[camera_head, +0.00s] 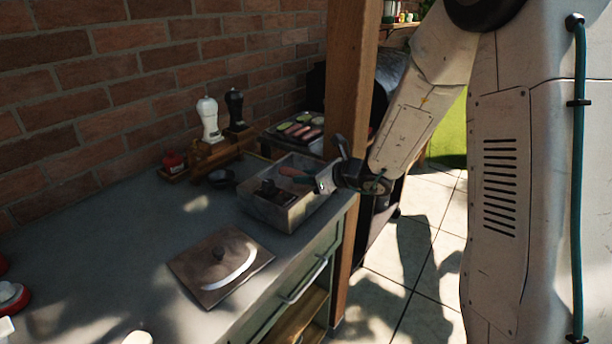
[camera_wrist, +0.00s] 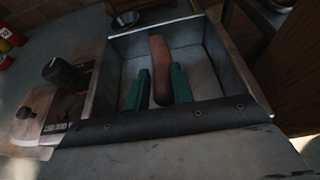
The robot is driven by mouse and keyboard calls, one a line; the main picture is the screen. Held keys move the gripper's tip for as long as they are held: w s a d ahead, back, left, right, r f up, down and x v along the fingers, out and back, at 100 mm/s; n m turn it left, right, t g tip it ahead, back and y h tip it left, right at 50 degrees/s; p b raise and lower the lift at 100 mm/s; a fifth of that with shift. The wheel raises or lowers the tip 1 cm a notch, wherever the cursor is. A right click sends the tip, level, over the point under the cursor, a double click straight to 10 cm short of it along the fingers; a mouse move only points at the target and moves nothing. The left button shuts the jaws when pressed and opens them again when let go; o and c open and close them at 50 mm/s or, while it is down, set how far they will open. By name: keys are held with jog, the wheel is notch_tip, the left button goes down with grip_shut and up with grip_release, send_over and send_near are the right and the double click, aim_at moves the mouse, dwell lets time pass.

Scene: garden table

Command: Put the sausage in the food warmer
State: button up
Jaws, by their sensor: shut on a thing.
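The food warmer (camera_head: 262,213) is an open metal box on the counter, near its right edge; it also shows in the wrist view (camera_wrist: 235,75). My gripper (camera_head: 302,178), with green fingers, reaches over it from the right. In the wrist view my gripper (camera_wrist: 160,90) is shut on the brown-red sausage (camera_wrist: 159,55), one finger on each side. The sausage (camera_head: 289,172) is inside the box outline in both views. Whether it touches the floor of the box I cannot tell. The lid (camera_head: 195,268), flat with a dark knob, lies on the counter in front of the box.
A wooden post (camera_head: 349,90) stands just behind and right of the box. A grill (camera_head: 310,143) with several foods is behind it. A white mill (camera_head: 208,118), a black mill (camera_head: 235,110) and a small dark bowl (camera_head: 221,178) are at the wall side. The counter left of the lid is mostly clear.

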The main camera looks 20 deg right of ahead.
jog(key=shift+s+f, duration=0.1)
jog(key=shift+f, duration=0.15)
